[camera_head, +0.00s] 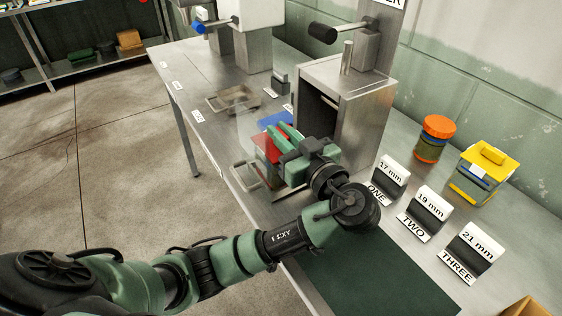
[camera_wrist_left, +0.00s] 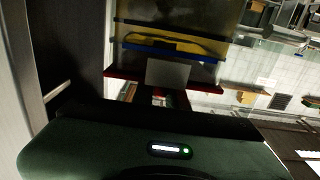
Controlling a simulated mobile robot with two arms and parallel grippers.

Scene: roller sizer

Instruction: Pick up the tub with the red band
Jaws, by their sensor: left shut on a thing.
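The tub with the red band (camera_head: 265,146) is in the middle of the head view, in front of the grey metal housing, partly hidden by my gripper. In the left wrist view a red edge (camera_wrist_left: 205,86) with a pale label crosses the middle, close to the gripper's dark front. The tub's lower body is mostly hidden, so I cannot tell whether it touches the surface. My right gripper is not in view.
A metal housing (camera_head: 345,110) stands close beside the gripper. An orange-lidded jar (camera_head: 434,140) and a yellow-lidded tub (camera_head: 478,174) stand at the right, behind signs ONE, TWO (camera_head: 425,213) and THREE. The dark green mat (camera_head: 375,275) is clear.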

